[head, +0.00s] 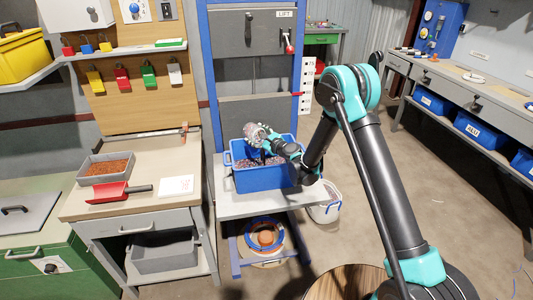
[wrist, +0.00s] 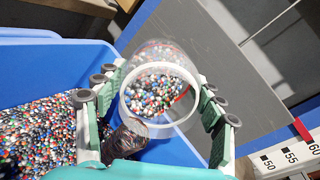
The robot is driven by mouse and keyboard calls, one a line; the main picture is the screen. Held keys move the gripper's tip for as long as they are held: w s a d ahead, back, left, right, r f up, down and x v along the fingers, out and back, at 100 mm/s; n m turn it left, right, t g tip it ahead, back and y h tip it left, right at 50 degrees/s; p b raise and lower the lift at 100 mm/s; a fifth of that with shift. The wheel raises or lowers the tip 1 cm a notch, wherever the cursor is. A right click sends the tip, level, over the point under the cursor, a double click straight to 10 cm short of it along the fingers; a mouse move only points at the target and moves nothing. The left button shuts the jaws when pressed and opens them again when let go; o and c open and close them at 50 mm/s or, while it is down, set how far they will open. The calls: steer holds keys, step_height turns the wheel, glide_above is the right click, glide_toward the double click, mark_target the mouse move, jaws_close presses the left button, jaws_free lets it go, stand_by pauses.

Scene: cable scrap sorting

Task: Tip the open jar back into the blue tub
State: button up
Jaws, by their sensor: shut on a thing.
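The clear open jar (head: 256,131) is held over the blue tub (head: 262,178) in the head view. In the wrist view, the jar's white rim (wrist: 158,131) faces the camera, and many-coloured granules show inside. My gripper (wrist: 160,88) has a finger on each side of the jar and is shut on it; in the head view my gripper (head: 266,142) is above the tub. The tub also shows in the wrist view (wrist: 60,58), with mixed granules in it. A mottled brownish shape (wrist: 126,136) lies below the rim; I cannot tell what it is.
The tub stands on a grey shelf (head: 245,207) in front of a lift frame (head: 210,80). A bench at left holds a grey tray (head: 107,177) of reddish granules and a red scoop (head: 110,193). A white bucket (head: 326,208) is on the floor at right.

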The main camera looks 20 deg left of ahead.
steer(key=shift+s+d+r+t+y, duration=0.15)
steer(key=shift+r+t+y, duration=0.1)
steer(key=shift+y, duration=0.2)
steer(key=shift+d+r+t+y, duration=0.1)
steer(key=shift+t+y, duration=0.15)
steer(key=shift+y, duration=0.2)
stand_by(0.5)
steer(key=shift+s+d+r+t+y, duration=0.1)
steer(key=shift+d+r+t+y, duration=0.15)
steer(key=shift+y, duration=0.25)
steer(key=shift+s+r+t+y, duration=0.15)
steer(key=shift+t+y, duration=0.1)
steer(key=shift+y, duration=0.05)
